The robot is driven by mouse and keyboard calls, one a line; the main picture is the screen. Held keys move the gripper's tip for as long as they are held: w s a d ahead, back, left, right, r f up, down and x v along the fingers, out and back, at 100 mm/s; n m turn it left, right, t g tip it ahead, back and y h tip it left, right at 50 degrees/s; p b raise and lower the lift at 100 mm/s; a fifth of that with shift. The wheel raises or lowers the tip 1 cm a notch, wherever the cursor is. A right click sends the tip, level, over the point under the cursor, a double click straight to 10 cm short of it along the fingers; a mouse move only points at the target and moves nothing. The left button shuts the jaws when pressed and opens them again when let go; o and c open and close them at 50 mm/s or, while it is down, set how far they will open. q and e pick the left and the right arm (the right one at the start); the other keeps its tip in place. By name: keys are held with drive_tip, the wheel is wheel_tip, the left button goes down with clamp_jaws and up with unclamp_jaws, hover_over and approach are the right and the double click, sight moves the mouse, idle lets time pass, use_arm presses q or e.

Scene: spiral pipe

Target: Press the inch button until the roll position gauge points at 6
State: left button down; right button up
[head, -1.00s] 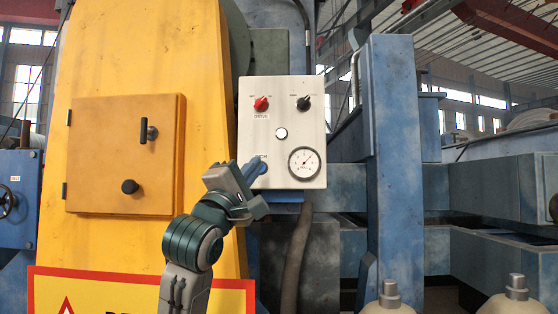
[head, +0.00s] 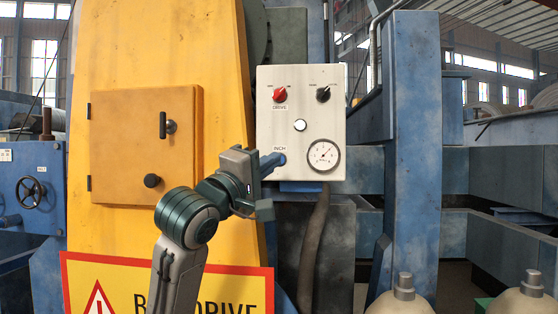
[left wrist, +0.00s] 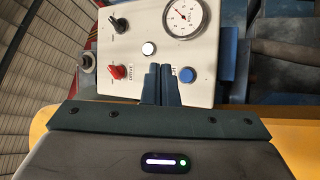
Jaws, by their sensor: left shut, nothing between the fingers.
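The white control panel (head: 313,105) stands upright ahead. Its blue inch button (head: 282,159) is at lower left, and the round roll position gauge (head: 323,155) is to its right. The gauge's needle points to the upper right in the head view; the numbers are too small to read surely. My left gripper (head: 272,165) is shut and empty, its blue fingers pointing at the button from the left. In the left wrist view the fingertips (left wrist: 161,68) show beside the blue button (left wrist: 187,75); I cannot tell whether they touch it. My right gripper is not in view.
A red drive knob (head: 280,95), a black knob (head: 323,94) and a white button (head: 300,125) share the panel. A yellow housing with a hinged door (head: 140,145) is at left. A blue post (head: 413,150) stands at right. A warning sign (head: 130,290) is below.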

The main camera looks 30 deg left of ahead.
use_arm(q)
drive_tip(key=w+a, duration=0.3)
drive_tip(key=w, duration=0.4)
drive_tip(key=shift+a, duration=0.3)
drive_tip(key=shift+w+a, duration=0.1)
drive_tip(key=shift+w, duration=0.05)
idle(1.7)
drive_tip(key=shift+w+a, duration=0.15)
drive_tip(key=shift+w, duration=0.1)
drive_tip(key=shift+w+a, duration=0.15)
drive_tip(key=shift+w, duration=0.15)
idle(0.7)
idle(0.3)
drive_tip(key=shift+s+d, duration=0.35)
drive_tip(key=shift+s, duration=0.3)
drive_tip(key=shift+s, duration=0.1)
drive_tip(key=shift+s+d+b, duration=0.1)
drive_tip(key=shift+s+d, duration=0.3)
drive_tip(key=shift+s, duration=0.3)
drive_tip(key=shift+s+d+b, duration=0.15)
drive_tip(key=shift+s+d, duration=0.2)
drive_tip(key=shift+s, duration=0.35)
drive_tip(key=shift+s+d+b, duration=0.1)
drive_tip(key=shift+s+d, duration=0.3)
drive_tip(key=shift+s, duration=0.3)
idle(0.8)
